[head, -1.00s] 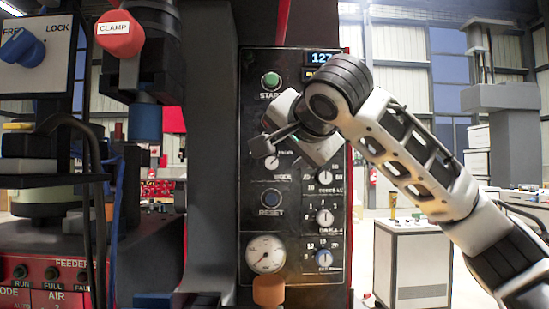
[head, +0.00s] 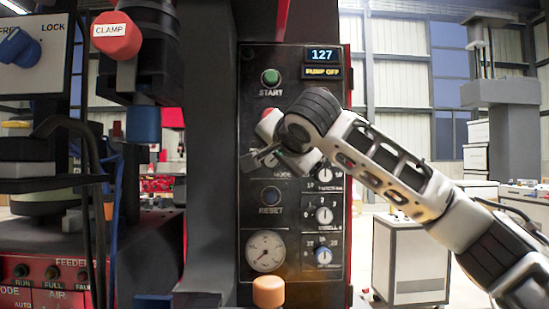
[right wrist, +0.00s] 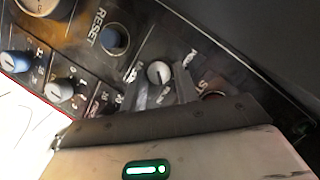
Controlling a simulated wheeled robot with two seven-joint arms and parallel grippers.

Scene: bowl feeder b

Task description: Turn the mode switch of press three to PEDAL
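The mode switch (right wrist: 158,73) is a small pale round knob on the dark press panel (head: 300,90), seen in the right wrist view between RESET and a red button. Its labels are too blurred to read surely, and I cannot tell which position it points to. In the head view my right gripper covers most of it, above the word MODE. My right gripper (head: 256,160) is close in front of the switch. In the right wrist view its two grey fingers (right wrist: 162,92) are apart, just short of the knob; I cannot tell whether they touch it. My left gripper is not in view.
The panel also has a green START button (head: 270,78), a blue RESET button (head: 270,196), several small knobs, a gauge (head: 265,251) and a display reading 127 and PUMP OFF. A red CLAMP knob (head: 117,36) and a machine with cables stand left.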

